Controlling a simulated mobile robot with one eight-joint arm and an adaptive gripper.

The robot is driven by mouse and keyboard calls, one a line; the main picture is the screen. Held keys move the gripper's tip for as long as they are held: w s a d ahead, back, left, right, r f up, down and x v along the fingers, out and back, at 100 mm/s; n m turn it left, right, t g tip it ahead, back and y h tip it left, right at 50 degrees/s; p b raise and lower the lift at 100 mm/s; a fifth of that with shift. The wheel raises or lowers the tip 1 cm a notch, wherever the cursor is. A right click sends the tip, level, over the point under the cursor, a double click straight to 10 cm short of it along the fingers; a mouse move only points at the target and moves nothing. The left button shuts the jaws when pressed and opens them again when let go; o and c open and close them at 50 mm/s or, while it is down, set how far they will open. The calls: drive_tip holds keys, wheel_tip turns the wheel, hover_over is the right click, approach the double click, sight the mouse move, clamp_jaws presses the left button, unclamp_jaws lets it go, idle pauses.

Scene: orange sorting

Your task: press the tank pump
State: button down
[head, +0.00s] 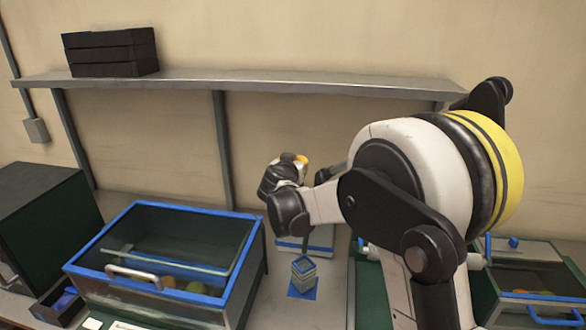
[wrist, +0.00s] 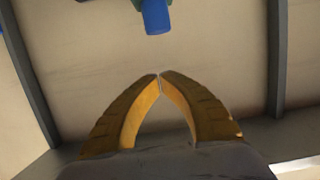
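My gripper (wrist: 159,76) shows in the wrist view with its two yellow fingers meeting at the tips, nothing between them. A blue cylinder (wrist: 156,18) with a green part behind it lies beyond the fingertips, apart from them; I cannot tell whether it is the pump. In the head view a small blue knob (head: 514,242) stands on the tank (head: 540,256) at the right, partly behind my arm. My gripper (head: 301,159) is above the middle of the counter there, mostly hidden by my wrist, well left of that knob.
A blue-rimmed glass-topped box (head: 152,207) with a handle and fruit inside stands at the left. A shelf (head: 250,82) holding black trays (head: 110,51) runs along the wall.

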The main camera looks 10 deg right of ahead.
drive_tip(key=x, duration=0.3)
drive_tip(key=shift+w+f+b, duration=0.1)
drive_tip(key=shift+f+b, duration=0.3)
drive_tip(key=shift+f, duration=0.8)
drive_tip(key=shift+f+b, duration=0.5)
drive_tip(key=shift+f, duration=0.3)
